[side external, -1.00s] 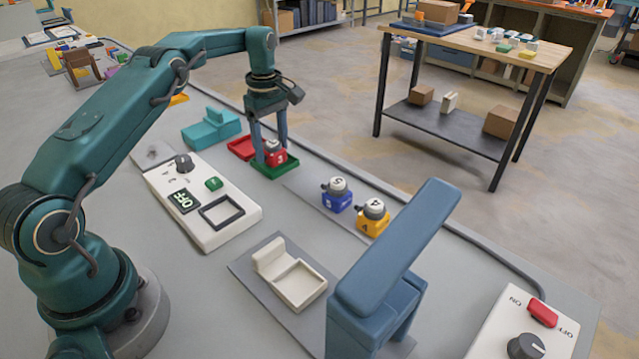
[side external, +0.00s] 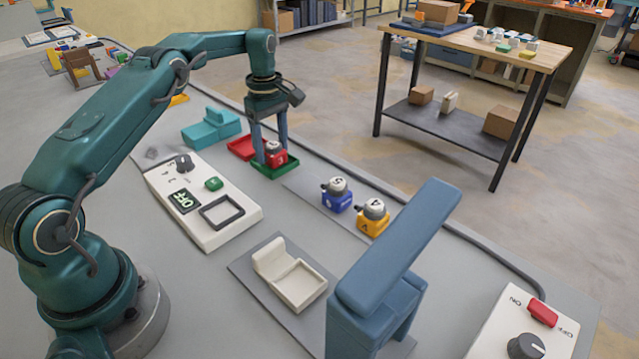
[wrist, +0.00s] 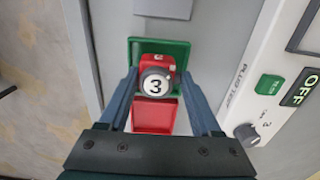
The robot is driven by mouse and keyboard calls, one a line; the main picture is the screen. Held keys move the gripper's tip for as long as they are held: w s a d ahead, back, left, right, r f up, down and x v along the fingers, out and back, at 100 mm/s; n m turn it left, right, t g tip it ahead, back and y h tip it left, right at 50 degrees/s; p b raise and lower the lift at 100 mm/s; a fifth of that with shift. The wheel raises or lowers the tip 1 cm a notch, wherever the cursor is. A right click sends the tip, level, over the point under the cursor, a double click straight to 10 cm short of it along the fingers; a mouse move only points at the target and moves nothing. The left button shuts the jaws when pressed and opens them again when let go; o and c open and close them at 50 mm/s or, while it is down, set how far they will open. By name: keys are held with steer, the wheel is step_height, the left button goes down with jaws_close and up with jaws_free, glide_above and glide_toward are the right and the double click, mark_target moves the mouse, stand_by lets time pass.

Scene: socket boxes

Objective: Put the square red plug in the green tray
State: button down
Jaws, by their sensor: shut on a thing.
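The square red plug (side external: 275,156) has a grey and white round top marked 3, and it shows in the wrist view (wrist: 157,66). My gripper (side external: 270,158) is shut on it, with one blue finger on each side. The plug is at the green tray (side external: 266,175), within its outline as seen from above in the wrist view (wrist: 181,50). Whether its base touches the tray floor is hard to tell. The fingers hide part of the tray.
A red tray (side external: 241,147) adjoins the green one. A teal block fixture (side external: 210,129) and a white panel with a dial (side external: 215,231) stand nearby. Blue (side external: 336,200) and yellow (side external: 371,222) plugs stand to the right. A tall blue fixture (side external: 375,290) rises in front.

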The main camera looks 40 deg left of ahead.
stand_by(0.3)
jaws_free()
steer(key=shift+f, duration=0.1)
steer(key=s+d+r+m+t, duration=0.1)
steer(key=s+d+r+m, duration=0.35)
steer(key=r, duration=0.35)
steer(key=s+d+r+m+t, duration=0.2)
steer(key=s+d+r+m, duration=0.15)
steer(key=d+r, duration=0.3)
steer(key=s+d+f+m+t, duration=0.1)
steer(key=s+d+m+t, duration=0.1)
steer(key=s+d+m, duration=0.4)
steer(key=s+m, duration=0.4)
steer(key=s, duration=0.5)
steer(key=shift+s+t, duration=0.15)
steer(key=shift+t, duration=0.15)
